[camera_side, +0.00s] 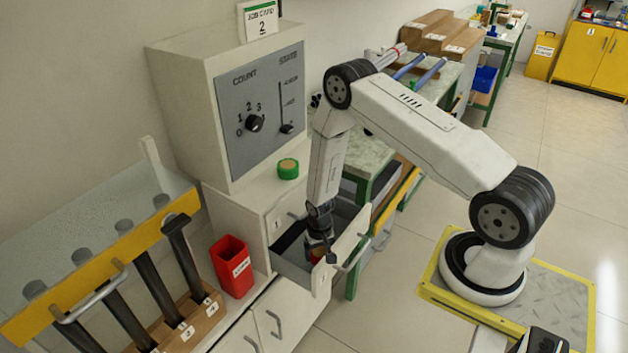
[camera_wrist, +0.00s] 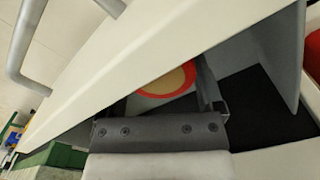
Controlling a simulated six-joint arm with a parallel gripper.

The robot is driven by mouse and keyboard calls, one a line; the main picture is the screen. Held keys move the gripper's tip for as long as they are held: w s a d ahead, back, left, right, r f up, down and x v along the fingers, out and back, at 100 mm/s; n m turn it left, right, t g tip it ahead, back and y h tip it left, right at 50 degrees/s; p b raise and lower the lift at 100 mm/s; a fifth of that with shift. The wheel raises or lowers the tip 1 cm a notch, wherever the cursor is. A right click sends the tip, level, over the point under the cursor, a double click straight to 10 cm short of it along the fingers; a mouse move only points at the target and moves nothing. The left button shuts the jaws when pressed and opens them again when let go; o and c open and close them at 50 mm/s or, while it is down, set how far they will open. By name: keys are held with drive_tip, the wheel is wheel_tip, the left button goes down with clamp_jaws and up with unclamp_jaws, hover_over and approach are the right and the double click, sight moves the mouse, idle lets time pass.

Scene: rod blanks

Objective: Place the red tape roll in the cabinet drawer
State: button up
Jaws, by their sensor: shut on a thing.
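The red tape roll (camera_wrist: 168,82), a red ring with a tan centre, sits between the fingers of my gripper (camera_wrist: 163,92) in the wrist view. My gripper is shut on it. In the side view my gripper (camera_side: 320,248) points down into the open cabinet drawer (camera_side: 345,249), and only a small reddish part of the roll (camera_side: 316,256) shows there. The drawer has pale walls and a dark floor, also seen in the wrist view (camera_wrist: 265,125). Whether the roll touches the drawer floor cannot be told.
A green tape roll (camera_side: 288,168) stands on the cabinet top beside the grey dial panel (camera_side: 262,105). A red bin (camera_side: 232,266) stands left of the drawer. A sloped rack (camera_side: 95,250) with dark rods is at the left. The drawer's front wall and handle are close to my gripper.

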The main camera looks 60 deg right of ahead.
sight(319, 258)
drive_tip(key=shift+f, duration=1.4)
drive_tip(key=shift+f, duration=0.1)
drive_tip(key=o, duration=1)
drive_tip(key=shift+r, duration=6.1)
